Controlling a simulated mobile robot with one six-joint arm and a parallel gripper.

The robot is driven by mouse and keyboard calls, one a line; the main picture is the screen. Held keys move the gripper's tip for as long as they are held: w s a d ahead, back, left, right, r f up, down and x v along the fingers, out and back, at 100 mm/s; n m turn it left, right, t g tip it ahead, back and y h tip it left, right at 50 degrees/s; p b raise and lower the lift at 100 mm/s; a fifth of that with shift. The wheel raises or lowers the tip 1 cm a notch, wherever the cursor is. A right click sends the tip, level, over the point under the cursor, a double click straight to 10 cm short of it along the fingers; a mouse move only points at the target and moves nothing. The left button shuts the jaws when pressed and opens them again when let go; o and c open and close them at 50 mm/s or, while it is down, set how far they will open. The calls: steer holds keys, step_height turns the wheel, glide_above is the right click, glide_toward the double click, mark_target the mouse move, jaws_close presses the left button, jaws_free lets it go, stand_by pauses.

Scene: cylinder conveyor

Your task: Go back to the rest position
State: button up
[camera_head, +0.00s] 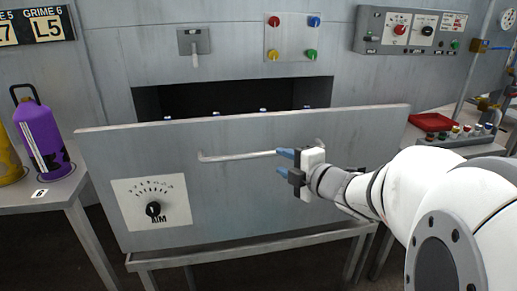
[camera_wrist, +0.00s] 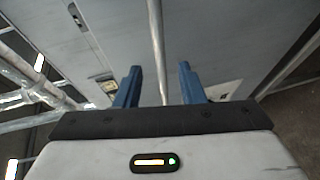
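My gripper (camera_head: 284,162) is in front of the right part of a pale bar handle (camera_head: 238,156) on a large grey panel (camera_head: 260,195). In the wrist view, its two blue fingers (camera_wrist: 159,82) stand apart, so it is open. The handle (camera_wrist: 156,40) runs lengthwise between the fingers in that view without either visibly closing on it. I cannot tell how deep it sits between them. My white arm reaches in from the right.
The panel tilts out below a dark opening (camera_head: 235,97) and carries an AIM dial (camera_head: 153,208). A purple bottle (camera_head: 43,138) stands on a side table at left. A red tray (camera_head: 431,122) lies at right. Wall boxes hold buttons and a lever.

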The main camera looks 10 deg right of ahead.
steer(key=s+d+r+m+g+h+p, duration=0.5)
steer(key=m+h+p, duration=0.5)
steer(key=m, duration=0.4)
steer(key=s+a+r+m+g+y+p, duration=0.2)
steer(key=s+a+m+g+p, duration=0.5)
steer(key=s, duration=0.7)
steer(key=shift+s+a+m+y+p, duration=0.25)
steer(key=shift+a+m+y+p, duration=0.15)
steer(key=shift+a+y+p, duration=0.4)
